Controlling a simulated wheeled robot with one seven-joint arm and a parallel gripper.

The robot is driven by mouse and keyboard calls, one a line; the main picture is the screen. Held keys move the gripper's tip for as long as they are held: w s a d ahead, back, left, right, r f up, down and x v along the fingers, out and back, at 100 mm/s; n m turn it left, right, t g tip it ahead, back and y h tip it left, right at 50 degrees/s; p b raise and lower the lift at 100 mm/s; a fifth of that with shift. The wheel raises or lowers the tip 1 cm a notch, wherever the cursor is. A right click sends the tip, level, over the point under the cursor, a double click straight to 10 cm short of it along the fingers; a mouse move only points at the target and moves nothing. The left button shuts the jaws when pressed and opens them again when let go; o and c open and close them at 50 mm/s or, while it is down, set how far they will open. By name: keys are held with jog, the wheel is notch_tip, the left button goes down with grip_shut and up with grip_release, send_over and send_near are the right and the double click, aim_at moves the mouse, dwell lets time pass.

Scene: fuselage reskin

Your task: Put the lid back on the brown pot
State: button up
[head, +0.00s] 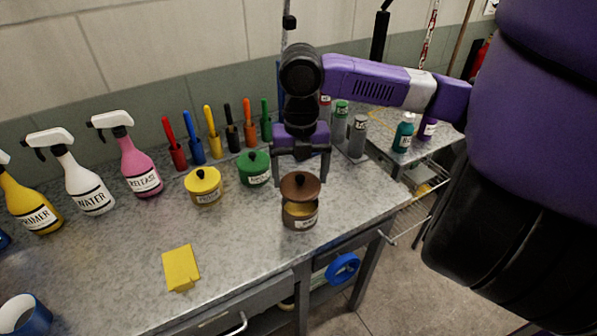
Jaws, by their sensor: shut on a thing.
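The brown pot (300,217) stands near the front right edge of the workbench, with a label on its side and a yellowish inside showing. Its brown lid (301,188) is above the pot, slightly tilted, with a narrow gap visible at the front. My gripper (301,175) points down and is shut on the lid's top, over the pot. The lid's knob is partly hidden between the fingers, and I cannot tell whether the lid's back edge touches the rim.
A green pot (254,168) and a yellow pot (203,186) stand to the left, both lidded. Spray bottles (139,167) and several coloured brushes (212,135) stand behind and left. Grey cans (357,136) stand behind right.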

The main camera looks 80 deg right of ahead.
jog(key=shift+f+b, duration=1.9)
jog(key=shift+f, duration=0.75)
jog(key=shift+f, duration=0.2)
dwell(0.4)
jog(key=o, duration=1.2)
jog(key=shift+c, duration=0.2)
jog(key=shift+r, duration=0.1)
jog(key=shift+r+p, duration=2.55)
jog(key=shift+r, duration=0.9)
grip_shut()
